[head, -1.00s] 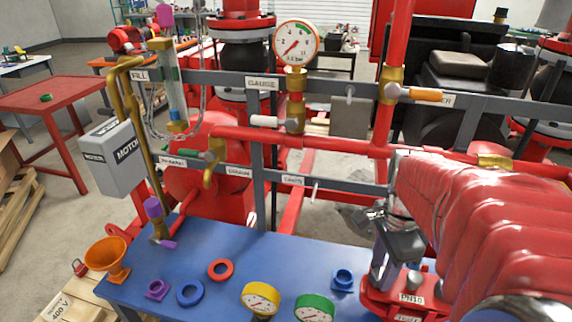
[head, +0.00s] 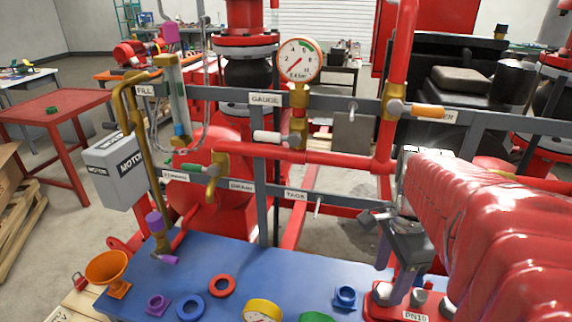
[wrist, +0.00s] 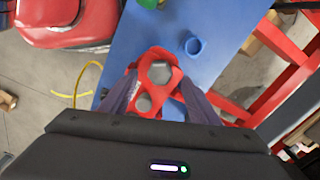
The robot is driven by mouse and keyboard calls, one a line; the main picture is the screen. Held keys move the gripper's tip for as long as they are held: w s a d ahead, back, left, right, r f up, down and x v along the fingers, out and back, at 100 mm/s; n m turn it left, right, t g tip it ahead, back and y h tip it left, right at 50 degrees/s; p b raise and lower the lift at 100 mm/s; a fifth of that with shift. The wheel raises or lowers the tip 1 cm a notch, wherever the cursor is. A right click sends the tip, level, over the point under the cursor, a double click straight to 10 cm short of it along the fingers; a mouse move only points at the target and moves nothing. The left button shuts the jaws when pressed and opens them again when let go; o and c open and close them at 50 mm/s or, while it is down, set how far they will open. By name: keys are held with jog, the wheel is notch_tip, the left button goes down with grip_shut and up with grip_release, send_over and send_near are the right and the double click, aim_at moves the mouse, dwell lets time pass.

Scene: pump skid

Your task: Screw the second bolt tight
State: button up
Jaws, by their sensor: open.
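A red flange marked PN10 (head: 410,306) sits at the right front of the blue bench, partly cut off by the picture's lower edge. Grey bolt heads show on it, one near its middle (head: 418,297) and one further right (head: 447,308). In the wrist view the red flange (wrist: 151,57) lies below my gripper (wrist: 160,78). One grey bolt head (wrist: 160,72) appears between the fingertips and another round grey one (wrist: 143,103) sits nearer the palm. In the head view my gripper (head: 389,284) is open, fingers pointing down at the flange. I cannot tell whether they touch a bolt.
A blue ring fitting (head: 345,297) stands left of the flange. A red ring (head: 222,286), a blue ring (head: 189,308), a yellow gauge (head: 262,311) and an orange funnel (head: 108,270) lie further left. Red pipes and a grey rail with a gauge (head: 299,60) stand behind the bench.

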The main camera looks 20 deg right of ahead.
notch_tip(320, 180, up, 10)
dwell(0.4)
jog(key=shift+s, duration=0.2)
dwell(0.4)
